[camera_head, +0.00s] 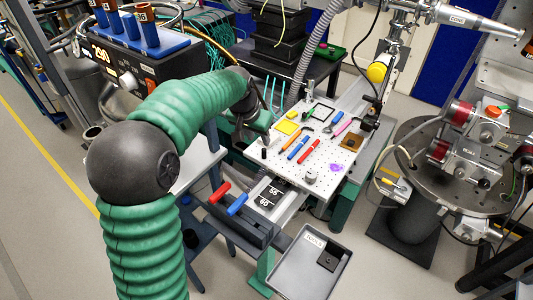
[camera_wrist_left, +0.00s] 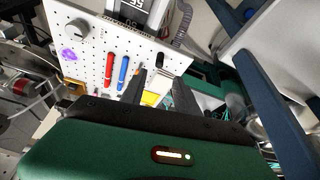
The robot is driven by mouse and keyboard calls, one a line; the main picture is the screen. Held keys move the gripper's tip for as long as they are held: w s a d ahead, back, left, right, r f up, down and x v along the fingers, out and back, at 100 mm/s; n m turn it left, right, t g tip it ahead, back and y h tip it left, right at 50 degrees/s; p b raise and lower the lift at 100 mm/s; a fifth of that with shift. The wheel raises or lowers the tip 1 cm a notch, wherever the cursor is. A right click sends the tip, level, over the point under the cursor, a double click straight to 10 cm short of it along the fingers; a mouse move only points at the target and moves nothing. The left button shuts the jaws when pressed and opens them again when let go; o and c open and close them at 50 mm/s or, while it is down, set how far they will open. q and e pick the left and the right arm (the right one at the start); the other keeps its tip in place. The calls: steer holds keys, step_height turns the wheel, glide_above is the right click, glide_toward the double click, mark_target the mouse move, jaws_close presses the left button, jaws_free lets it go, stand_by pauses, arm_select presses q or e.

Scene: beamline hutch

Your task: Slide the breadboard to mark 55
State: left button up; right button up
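The breadboard (camera_head: 337,152) is a white perforated plate on a rail, with tools lying on it. It also shows in the left wrist view (camera_wrist_left: 91,50). A dark scale with white numbers (camera_head: 272,193) lies at its near edge; the numbers are too small to read surely. A small black peg (camera_head: 264,154) stands at the board's left edge; a black knob shows in the left wrist view (camera_wrist_left: 160,59). My left gripper (camera_head: 262,139) is near this left edge. In the wrist view its two fingers (camera_wrist_left: 162,78) are apart, with nothing between them. My right gripper is not in view.
Red (camera_head: 220,192) and blue (camera_head: 238,204) handles stand near the scale. A grey tray (camera_head: 290,270) with a black block is at the bottom. A round metal table (camera_head: 420,180) with instruments stands to the right. A dark box (camera_head: 125,75) is at upper left.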

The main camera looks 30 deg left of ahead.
mark_target(264, 149)
arm_select(q)
steer(key=b+x, duration=0.1)
steer(key=x, duration=0.8)
steer(key=shift+w+f, duration=0.1)
steer(key=shift+f, duration=0.15)
jaws_close()
stand_by(0.9)
